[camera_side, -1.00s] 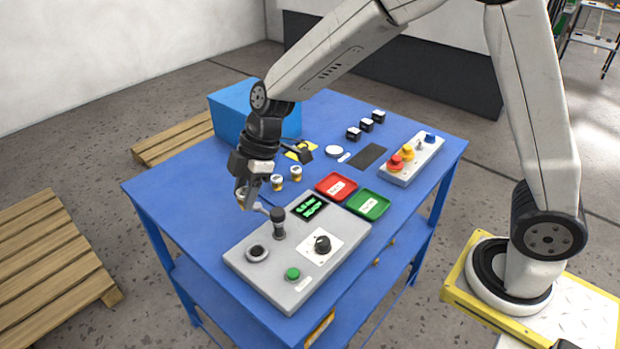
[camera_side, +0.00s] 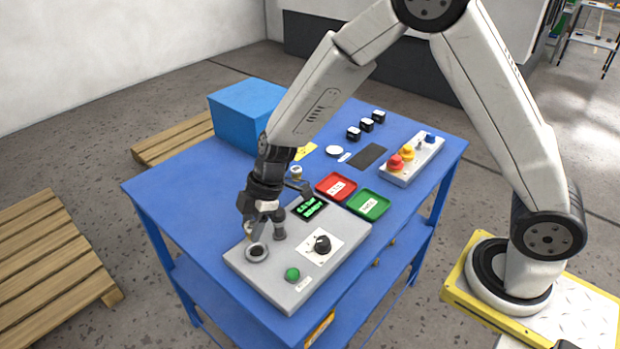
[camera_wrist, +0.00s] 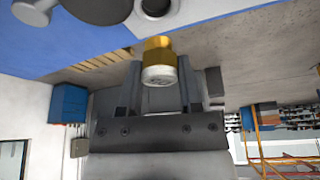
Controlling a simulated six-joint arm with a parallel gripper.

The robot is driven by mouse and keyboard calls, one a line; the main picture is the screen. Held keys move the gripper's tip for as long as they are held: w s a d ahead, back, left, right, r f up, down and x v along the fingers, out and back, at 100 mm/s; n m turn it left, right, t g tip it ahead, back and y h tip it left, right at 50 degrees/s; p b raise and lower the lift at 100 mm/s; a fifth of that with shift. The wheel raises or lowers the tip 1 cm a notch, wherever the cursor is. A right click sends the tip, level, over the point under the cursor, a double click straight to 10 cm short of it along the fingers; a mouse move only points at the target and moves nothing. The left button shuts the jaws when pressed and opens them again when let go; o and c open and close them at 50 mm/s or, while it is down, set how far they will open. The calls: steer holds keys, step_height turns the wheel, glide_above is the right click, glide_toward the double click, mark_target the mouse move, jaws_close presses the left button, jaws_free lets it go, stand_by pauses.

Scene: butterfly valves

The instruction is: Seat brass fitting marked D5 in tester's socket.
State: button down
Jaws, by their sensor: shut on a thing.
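My gripper (camera_wrist: 160,88) is shut on a brass fitting (camera_wrist: 159,60) with a pale end; no marking on it is readable. In the side view my gripper (camera_side: 256,232) is just above and behind the tester's dark round socket (camera_side: 257,252), at the left of the grey tester (camera_side: 272,282). The held fitting is hard to make out there. I cannot tell whether it touches the socket. The clamp lever post (camera_side: 279,226) stands close to the right of my gripper.
The tester carries a lit display (camera_side: 311,208), a black knob (camera_side: 322,244) and a green button (camera_side: 292,273). A red tray (camera_side: 337,187) and green tray (camera_side: 368,205) lie behind it. Another fitting (camera_side: 297,172) stands behind my wrist. A blue box (camera_side: 245,112) stands at the back.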

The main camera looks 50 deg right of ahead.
mark_target(257, 254)
steer(key=shift+f, duration=1.65)
steer(key=shift+f, duration=1)
stand_by(1.8)
jaws_free()
stand_by(0.4)
steer(key=shift+r, duration=0.1)
steer(key=shift+r, duration=3.65)
steer(key=shift+d, duration=0.15)
